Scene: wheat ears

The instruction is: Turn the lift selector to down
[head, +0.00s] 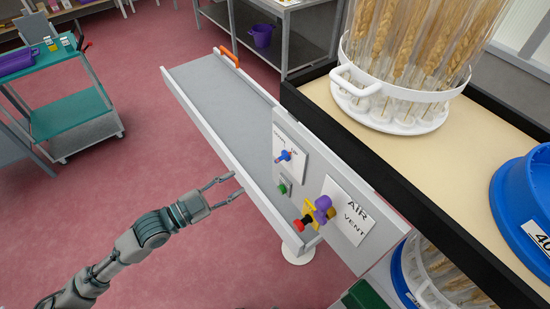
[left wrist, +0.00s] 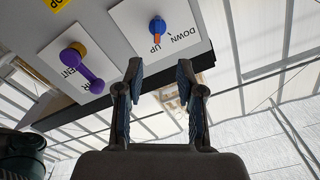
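The lift selector (head: 284,155) is a blue knob with an orange-red pointer on a white plate, on the side panel of a grey conveyor. In the left wrist view the selector (left wrist: 157,27) shows its pointer toward the word UP, with DOWN printed beside it on the right. My left gripper (head: 237,182) is open and empty, left of the panel and apart from the selector. In the left wrist view its fingers (left wrist: 159,69) are spread, with the knob beyond them. My right gripper is not in view.
Near the selector are a green button (head: 282,188), a red button (head: 302,223) on yellow, and a purple AIR VENT handle (head: 323,204). A bench (head: 465,130) with a wheat carousel (head: 395,100) and blue ring (head: 525,205) stands right. A green cart (head: 75,113) stands left.

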